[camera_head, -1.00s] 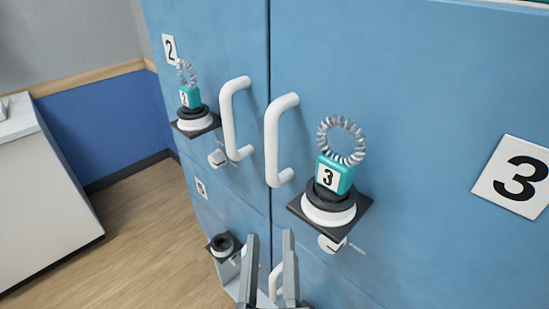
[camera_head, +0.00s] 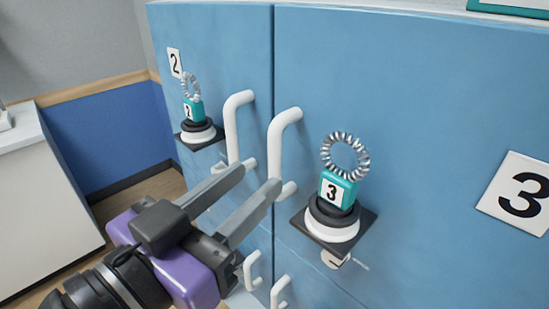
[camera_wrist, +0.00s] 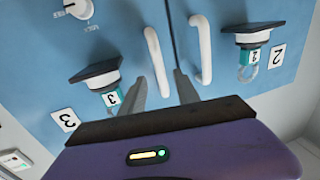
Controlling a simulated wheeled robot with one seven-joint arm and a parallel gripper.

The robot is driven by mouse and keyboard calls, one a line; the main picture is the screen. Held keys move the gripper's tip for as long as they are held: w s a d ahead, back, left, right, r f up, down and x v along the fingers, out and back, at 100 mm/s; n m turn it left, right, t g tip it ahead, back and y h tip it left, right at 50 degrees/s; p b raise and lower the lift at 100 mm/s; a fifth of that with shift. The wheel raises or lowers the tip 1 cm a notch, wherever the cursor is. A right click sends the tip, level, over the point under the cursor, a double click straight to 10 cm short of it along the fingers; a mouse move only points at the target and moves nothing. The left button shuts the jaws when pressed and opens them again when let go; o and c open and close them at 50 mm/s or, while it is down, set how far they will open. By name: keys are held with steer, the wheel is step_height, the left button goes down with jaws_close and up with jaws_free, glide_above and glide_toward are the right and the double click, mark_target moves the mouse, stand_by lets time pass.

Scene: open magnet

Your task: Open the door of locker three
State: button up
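The blue door of locker three (camera_head: 420,120) appears shut, with a large "3" label (camera_head: 518,194) at the right. Its white vertical handle (camera_head: 276,150) is near the door's left edge. A teal block marked 3 (camera_head: 338,190) with a coiled ring stands on a round black-and-white holder on a dark plate, right of the handle. My gripper (camera_head: 258,177) is open and empty, its two fingers pointing up toward the handles. In the wrist view the handle of locker three (camera_wrist: 158,62) stands just above the open fingers (camera_wrist: 160,84); contact is not visible.
Locker two's door (camera_head: 210,70) is at the left, with its own white handle (camera_head: 233,125) close by and a teal block marked 2 (camera_head: 194,109). Lower handles (camera_head: 280,292) are below. A white cabinet (camera_head: 45,195) stands at the far left.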

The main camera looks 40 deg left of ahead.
mark_target(271, 165)
steer(key=shift+w+a+p, duration=0.2)
steer(key=shift+w+p, duration=0.05)
steer(key=shift+w, duration=1.3)
steer(key=shift+w+a+p, duration=0.15)
steer(key=shift+w+p, duration=0.05)
steer(key=shift+w, duration=1.3)
jaws_close()
